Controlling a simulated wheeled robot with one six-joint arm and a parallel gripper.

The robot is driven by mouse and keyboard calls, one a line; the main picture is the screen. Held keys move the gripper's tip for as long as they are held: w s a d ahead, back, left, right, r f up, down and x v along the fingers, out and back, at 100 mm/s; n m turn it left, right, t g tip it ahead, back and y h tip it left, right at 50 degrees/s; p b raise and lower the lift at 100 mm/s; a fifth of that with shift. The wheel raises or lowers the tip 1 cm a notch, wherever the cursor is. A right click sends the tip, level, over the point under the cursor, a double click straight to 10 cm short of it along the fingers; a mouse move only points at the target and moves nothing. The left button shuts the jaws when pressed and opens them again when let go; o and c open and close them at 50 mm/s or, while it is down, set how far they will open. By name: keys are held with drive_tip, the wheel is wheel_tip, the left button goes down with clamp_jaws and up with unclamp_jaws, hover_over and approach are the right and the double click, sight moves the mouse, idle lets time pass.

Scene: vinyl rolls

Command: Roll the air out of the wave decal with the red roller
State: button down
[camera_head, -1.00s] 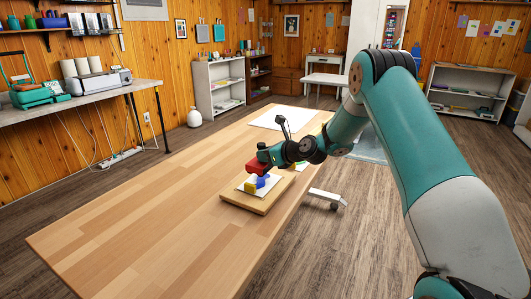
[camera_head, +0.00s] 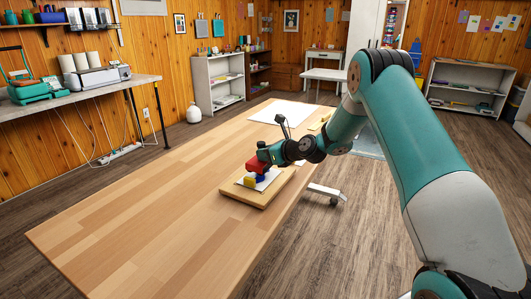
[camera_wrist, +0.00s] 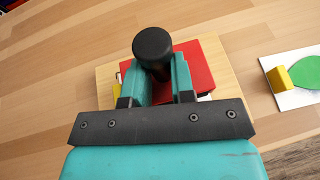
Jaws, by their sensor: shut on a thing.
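My gripper (camera_head: 264,158) is shut on the black handle (camera_wrist: 152,45) of the red roller (camera_wrist: 195,65). In the head view the red roller (camera_head: 257,166) is low over a white card on a wooden board (camera_head: 243,197). A little blue (camera_head: 261,178), probably part of the wave decal, shows below the roller, beside a yellow block (camera_head: 249,181). The roller and gripper hide most of the decal in the wrist view. I cannot tell whether the roller touches it.
Another white card (camera_wrist: 300,95) with a green leaf shape and a yellow block lies right of the board in the wrist view. A large white sheet (camera_head: 284,112) lies at the table's far end. The near wooden tabletop (camera_head: 150,225) is clear.

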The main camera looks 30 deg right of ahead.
drive_tip(key=shift+f+b, duration=0.6)
drive_tip(key=shift+f, duration=0.85)
drive_tip(key=shift+s, duration=0.1)
drive_tip(key=shift+s+d+p, duration=0.25)
drive_tip(key=shift+s+d, duration=0.2)
drive_tip(key=shift+s, duration=0.25)
drive_tip(key=shift+s+d+p, duration=0.25)
drive_tip(key=shift+s+d, duration=0.2)
drive_tip(key=shift+s, duration=0.25)
drive_tip(key=shift+w+a+p, duration=0.3)
drive_tip(key=shift+w+a, duration=0.3)
drive_tip(key=shift+w, duration=0.4)
drive_tip(key=shift+w+a+p, duration=0.3)
drive_tip(key=shift+w+a, duration=0.3)
drive_tip(key=shift+w, duration=0.35)
drive_tip(key=shift+w+a+p, duration=0.3)
drive_tip(key=shift+w+a, duration=0.3)
drive_tip(key=shift+w, duration=0.4)
drive_tip(key=shift+s+d+p, duration=0.2)
drive_tip(key=shift+s+d, duration=0.4)
drive_tip(key=shift+s, duration=0.4)
drive_tip(key=shift+s+d+p, duration=0.25)
drive_tip(key=shift+s+d, duration=0.35)
drive_tip(key=shift+s, duration=0.35)
drive_tip(key=shift+s+d+p, duration=0.2)
drive_tip(key=shift+s+d, duration=0.4)
drive_tip(key=shift+s, duration=0.4)
drive_tip(key=shift+w, duration=0.15)
